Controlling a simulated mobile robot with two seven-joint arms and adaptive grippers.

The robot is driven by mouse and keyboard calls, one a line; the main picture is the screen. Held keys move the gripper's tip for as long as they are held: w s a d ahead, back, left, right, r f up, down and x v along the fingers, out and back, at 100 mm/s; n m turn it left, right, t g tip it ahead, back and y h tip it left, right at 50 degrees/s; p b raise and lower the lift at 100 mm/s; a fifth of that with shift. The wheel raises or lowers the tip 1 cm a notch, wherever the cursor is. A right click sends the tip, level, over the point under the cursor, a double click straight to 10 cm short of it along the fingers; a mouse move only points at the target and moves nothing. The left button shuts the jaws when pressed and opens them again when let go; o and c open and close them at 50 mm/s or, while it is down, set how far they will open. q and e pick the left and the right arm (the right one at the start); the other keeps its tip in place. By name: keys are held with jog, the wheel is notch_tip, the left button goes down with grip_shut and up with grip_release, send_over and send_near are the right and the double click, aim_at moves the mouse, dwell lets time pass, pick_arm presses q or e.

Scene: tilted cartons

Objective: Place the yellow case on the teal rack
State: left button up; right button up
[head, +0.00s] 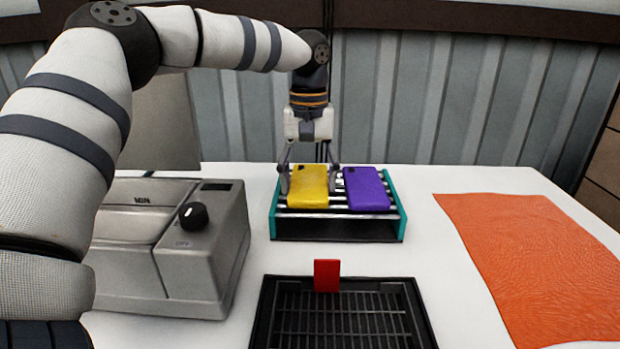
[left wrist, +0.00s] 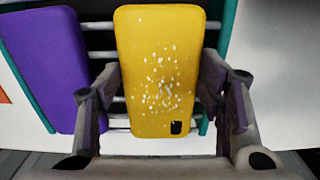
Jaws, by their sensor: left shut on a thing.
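The yellow case (head: 308,188) lies on the left part of the teal rack (head: 403,224), on its metal bars. My left gripper (head: 309,188) reaches down from above, with its fingers on either side of the case's far end. In the left wrist view the left gripper (left wrist: 163,92) is shut on the yellow case (left wrist: 160,50), one finger at each long edge. The teal rack (left wrist: 229,25) shows beneath it there. The right gripper is in neither view.
A purple case (head: 366,189) lies on the rack just right of the yellow one. A grey machine with a black knob (head: 194,215) stands at left. A black tray (head: 262,312) with a red card (head: 327,275) is in front. An orange mat (head: 530,260) lies at right.

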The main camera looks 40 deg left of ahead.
aim_at(309, 185)
pick_arm(q)
jog(key=shift+d, duration=0.1)
jog(key=shift+f, duration=0.1)
jog(key=o, duration=1)
notch_tip(309, 185, up, 12)
jog(key=shift+r, duration=0.15)
